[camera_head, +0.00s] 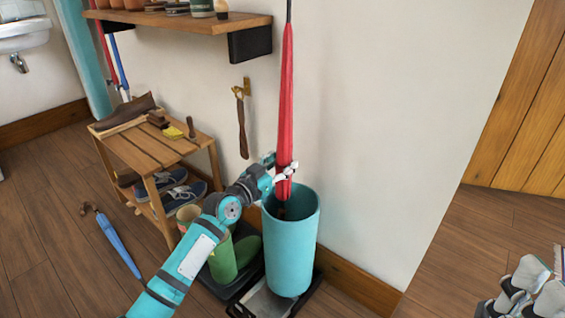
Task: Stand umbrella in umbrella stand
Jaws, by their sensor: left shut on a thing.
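A closed red umbrella (286,95) stands nearly upright in the head view. My left gripper (279,176) is shut on its lower part. The teal cylindrical umbrella stand (292,255) is right below, on a dark tray by the wall. The umbrella's lower end is at the stand's mouth; its tip is hidden, so I cannot tell how deep it reaches. A closed blue umbrella (118,245) lies on the floor at the left.
Green boots (225,262) stand left of the stand. A wooden bench (150,150) with brushes on top and shoes below is further left. A wall shelf (180,20) is above it.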

